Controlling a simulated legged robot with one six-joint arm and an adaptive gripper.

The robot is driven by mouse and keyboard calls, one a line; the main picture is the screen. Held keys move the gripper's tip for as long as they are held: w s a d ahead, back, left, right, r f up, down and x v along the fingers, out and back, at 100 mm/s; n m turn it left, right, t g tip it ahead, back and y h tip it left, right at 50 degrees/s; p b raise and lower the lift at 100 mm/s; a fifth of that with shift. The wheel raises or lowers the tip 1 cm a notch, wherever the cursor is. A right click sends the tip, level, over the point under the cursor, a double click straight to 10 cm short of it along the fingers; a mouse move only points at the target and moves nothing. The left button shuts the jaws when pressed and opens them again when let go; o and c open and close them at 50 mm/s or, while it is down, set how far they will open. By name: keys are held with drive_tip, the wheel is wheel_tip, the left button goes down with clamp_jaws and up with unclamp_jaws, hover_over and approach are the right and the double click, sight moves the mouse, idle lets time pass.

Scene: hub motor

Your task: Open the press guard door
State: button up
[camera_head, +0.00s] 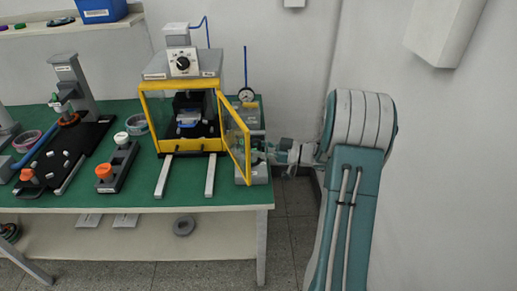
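The press (181,62) stands on the green bench top, with a grey head and a dial. A yellow-framed guard (183,84) surrounds its work space. The guard door (235,135), a clear panel in a yellow frame, is hinged at the right and stands swung outward toward the front, so the front opening is clear. A blue and white part (188,119) sits inside the press. My gripper (262,152) is just to the right of the door, close to its outer side. Its fingertips are small and partly hidden by the door, so contact and finger opening cannot be told.
Two pale rails (164,176) stick out in front of the press. A button box (116,166) with an orange knob and a black fixture (65,150) are to the left. A gauge stand (246,96) is behind the door. The wall is close on the right.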

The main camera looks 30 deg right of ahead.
drive_tip(key=v, duration=1.2)
idle(0.4)
drive_tip(key=w+a+r+m+t+h, duration=0.2)
drive_tip(key=w+a+r+t+h, duration=0.1)
drive_tip(key=w+r+h, duration=0.55)
drive_tip(key=a+r+m+h, duration=0.4)
drive_tip(key=r+h, duration=0.3)
drive_tip(key=s+a+f+m+g+y, duration=0.1)
drive_tip(key=s+a+f+g, duration=0.2)
drive_tip(key=s+a, duration=0.6)
drive_tip(key=s+a+f+m+g+y, duration=0.1)
drive_tip(key=s+a+g, duration=0.5)
drive_tip(key=s, duration=1.1)
drive_tip(key=a+f+m, duration=0.1)
drive_tip(key=a, duration=0.3)
drive_tip(key=shift+f+m, duration=0.3)
drive_tip(key=shift+f, duration=0.05)
